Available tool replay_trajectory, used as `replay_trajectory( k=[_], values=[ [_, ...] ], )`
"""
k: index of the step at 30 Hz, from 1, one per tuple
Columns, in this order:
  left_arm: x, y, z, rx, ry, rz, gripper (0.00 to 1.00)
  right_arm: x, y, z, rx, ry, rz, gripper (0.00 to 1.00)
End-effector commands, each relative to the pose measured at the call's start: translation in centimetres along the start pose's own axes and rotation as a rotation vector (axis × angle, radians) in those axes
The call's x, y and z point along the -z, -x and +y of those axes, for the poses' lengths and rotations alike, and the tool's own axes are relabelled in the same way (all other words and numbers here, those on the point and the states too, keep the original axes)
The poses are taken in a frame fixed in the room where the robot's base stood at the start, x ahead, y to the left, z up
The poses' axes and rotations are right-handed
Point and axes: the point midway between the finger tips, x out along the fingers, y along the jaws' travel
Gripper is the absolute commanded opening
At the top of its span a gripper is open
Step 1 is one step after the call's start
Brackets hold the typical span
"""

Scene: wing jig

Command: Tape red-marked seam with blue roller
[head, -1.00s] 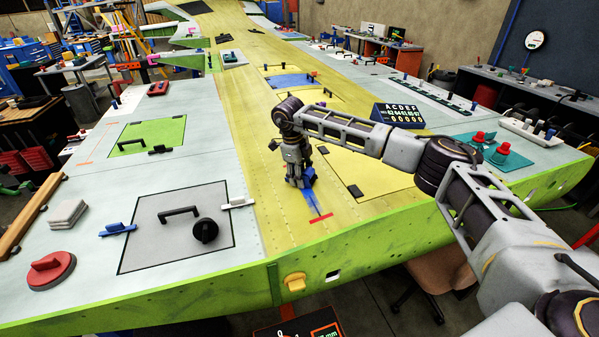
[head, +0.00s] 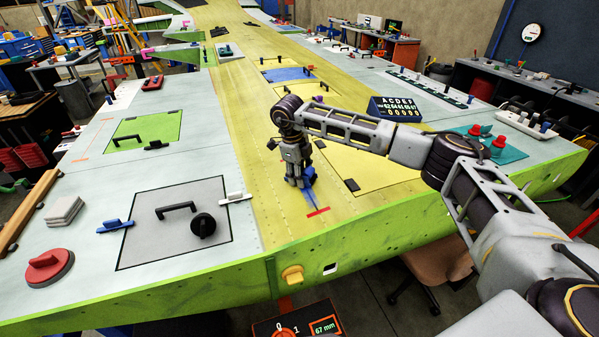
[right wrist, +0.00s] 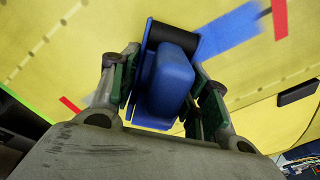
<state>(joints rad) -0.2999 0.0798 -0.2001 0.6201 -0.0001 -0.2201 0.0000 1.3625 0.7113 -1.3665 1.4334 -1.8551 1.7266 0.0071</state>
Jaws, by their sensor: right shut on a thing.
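The blue roller (right wrist: 172,82) is between the fingers of my right gripper (right wrist: 163,95), which is shut on it. In the head view, my right gripper (head: 299,182) points down at the yellow wing panel, with the blue roller (head: 309,176) low at its front. A blue tape strip (head: 312,199) runs from the roller to a red mark (head: 318,211) near the panel's front edge. The right wrist view shows the tape (right wrist: 232,42), this red mark (right wrist: 280,18) and another small red mark (right wrist: 68,104). The roller's contact with the panel is hard to see. My left gripper is out of view.
A grey hatch (head: 173,228) with a black handle and knob lies left of the seam. A red round tool (head: 46,266) is at the far left. A display (head: 298,325) below the edge reads 67 mm.

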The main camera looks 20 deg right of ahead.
Motion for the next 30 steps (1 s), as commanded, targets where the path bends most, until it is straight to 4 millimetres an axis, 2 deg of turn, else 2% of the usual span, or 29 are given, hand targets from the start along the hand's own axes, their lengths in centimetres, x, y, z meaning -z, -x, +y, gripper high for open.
replay_trajectory(
  k=[12, 30],
  values=[
    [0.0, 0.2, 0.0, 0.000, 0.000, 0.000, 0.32, 1.6, 0.1, 1.4, 0.000, 0.000, 0.000, 0.27],
    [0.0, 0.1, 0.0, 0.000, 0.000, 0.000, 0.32, 2.1, 0.1, 1.9, 0.000, 0.000, 0.000, 0.27]
  ],
)
